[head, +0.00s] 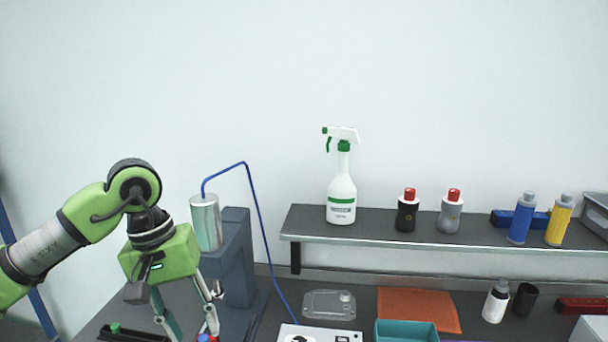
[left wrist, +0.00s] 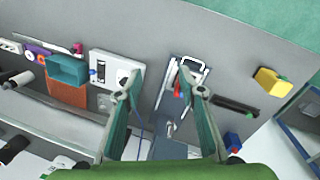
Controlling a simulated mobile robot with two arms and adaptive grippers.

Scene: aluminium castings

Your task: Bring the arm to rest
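My left arm comes in from the left in the head view, bent at the elbow, with its green wrist above the left end of the bench. My left gripper (head: 188,334) points down, and the lower ends of its fingers are near the bottom edge of the picture. In the left wrist view, the two fingers of the left gripper (left wrist: 161,76) stand well apart with nothing held between them. The bench lies below them. My right arm and gripper show in neither view.
A grey stand with a metal cylinder (head: 206,222) and blue cable is close beside the left gripper. A shelf (head: 385,232) carries a spray bottle (head: 341,200) and several smaller bottles. A teal bin (head: 406,331) and orange mat (head: 440,305) lie on the bench. A yellow bin (left wrist: 271,82) shows in the wrist view.

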